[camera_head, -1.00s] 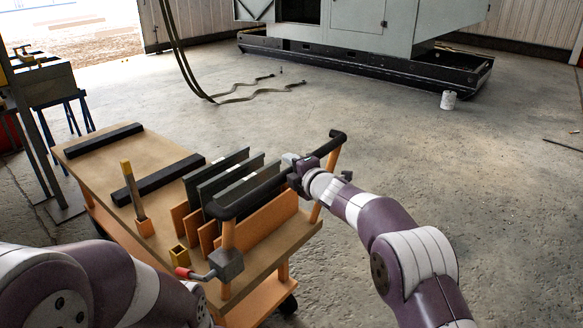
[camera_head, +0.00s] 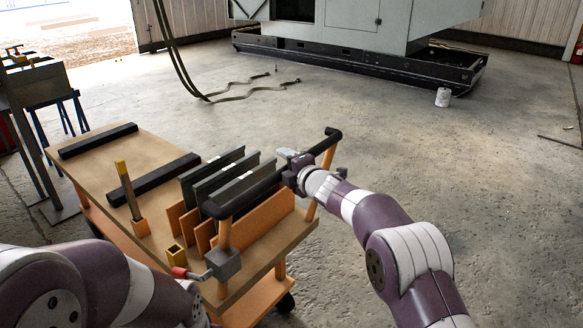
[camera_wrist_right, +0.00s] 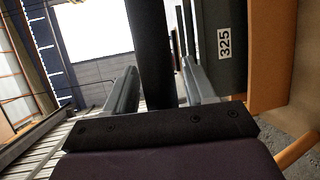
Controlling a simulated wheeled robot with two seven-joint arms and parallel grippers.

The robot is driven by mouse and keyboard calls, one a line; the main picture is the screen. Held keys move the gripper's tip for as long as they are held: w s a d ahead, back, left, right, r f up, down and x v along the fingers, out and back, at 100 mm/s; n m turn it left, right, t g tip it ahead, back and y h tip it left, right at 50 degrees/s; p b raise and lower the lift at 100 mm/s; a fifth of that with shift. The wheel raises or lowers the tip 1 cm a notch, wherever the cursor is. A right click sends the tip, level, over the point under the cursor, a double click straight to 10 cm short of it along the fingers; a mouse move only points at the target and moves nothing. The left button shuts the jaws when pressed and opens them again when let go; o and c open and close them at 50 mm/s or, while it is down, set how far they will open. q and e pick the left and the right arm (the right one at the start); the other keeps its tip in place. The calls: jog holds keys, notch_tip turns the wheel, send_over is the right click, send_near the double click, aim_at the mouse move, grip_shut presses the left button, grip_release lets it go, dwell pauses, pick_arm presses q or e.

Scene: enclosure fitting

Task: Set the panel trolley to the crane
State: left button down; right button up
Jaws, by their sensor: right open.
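The panel trolley (camera_head: 233,262) has a tan deck, orange frame and black push handle (camera_head: 245,194), and stands in front of me. Several dark panels (camera_head: 213,172) stand upright in its orange slots; one shows the label 325 in the right wrist view (camera_wrist_right: 224,42). My right gripper (camera_head: 290,166) is at the handle's far right part. In the right wrist view its two fingers (camera_wrist_right: 158,75) are open, one on each side of the black bar (camera_wrist_right: 152,45). A red-tipped lever (camera_head: 181,272) sits at the handle's near end. Of my left arm only links show; its gripper is not seen. Green slings (camera_head: 180,62) hang beyond the trolley.
A large grey enclosure (camera_head: 400,30) on a black base (camera_head: 350,62) stands at the back. A white bucket (camera_head: 443,97) is near its right end.

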jog(key=shift+s+d, duration=0.2)
jog(key=shift+s, duration=0.05)
jog(key=b+v, duration=0.2)
jog(key=v, duration=0.9)
jog(key=shift+s+r, duration=0.15)
jog(key=shift+s, duration=0.2)
jog(key=shift+d, duration=0.15)
